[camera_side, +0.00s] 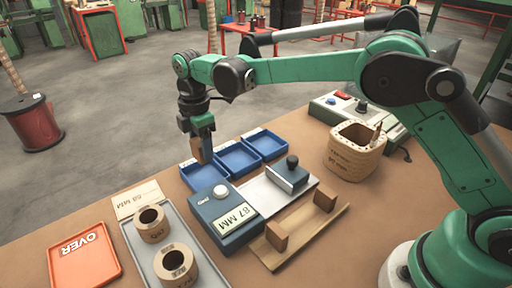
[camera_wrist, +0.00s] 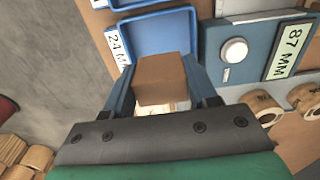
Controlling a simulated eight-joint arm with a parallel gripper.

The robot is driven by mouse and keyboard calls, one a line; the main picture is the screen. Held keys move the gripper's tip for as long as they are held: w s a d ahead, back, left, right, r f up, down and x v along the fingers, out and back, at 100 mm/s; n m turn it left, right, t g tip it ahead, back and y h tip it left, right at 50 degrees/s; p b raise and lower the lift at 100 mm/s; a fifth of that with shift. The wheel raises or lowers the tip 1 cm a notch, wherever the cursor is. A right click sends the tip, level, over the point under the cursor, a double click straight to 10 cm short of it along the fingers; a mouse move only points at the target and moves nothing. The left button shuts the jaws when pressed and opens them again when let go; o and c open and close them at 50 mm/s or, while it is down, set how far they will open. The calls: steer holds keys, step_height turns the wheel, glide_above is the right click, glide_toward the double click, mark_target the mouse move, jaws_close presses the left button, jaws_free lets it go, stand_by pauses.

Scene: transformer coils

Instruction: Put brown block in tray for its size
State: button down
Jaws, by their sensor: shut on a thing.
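My gripper (camera_side: 201,150) is shut on a brown block (camera_side: 204,156), which hangs above the nearest of the blue trays (camera_side: 208,184). In the wrist view the brown block (camera_wrist: 161,80) sits between the two fingers of my gripper (camera_wrist: 163,88), in front of a blue tray (camera_wrist: 168,34) with a label that partly reads 24 M. In the side view two more blue trays (camera_side: 238,161) stand in a row behind it, the farthest one (camera_side: 266,145) to the right. A blue gauge box (camera_side: 226,219) reads 87 MM.
A slide with a dark stop block (camera_side: 289,175) adjoins the gauge. A wooden cradle (camera_side: 307,222) lies in front. A grey tray (camera_side: 158,237) holds two coils, beside an orange OVER tray (camera_side: 83,255). A large wound coil (camera_side: 355,152) and a control box (camera_side: 342,112) stand at right.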

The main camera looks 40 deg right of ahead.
mark_target(207, 178)
step_height(207, 178, down, 6)
steer(key=shift+r, duration=0.1)
stand_by(0.4)
steer(key=c, duration=0.5)
jaws_free()
steer(key=shift+c, duration=0.2)
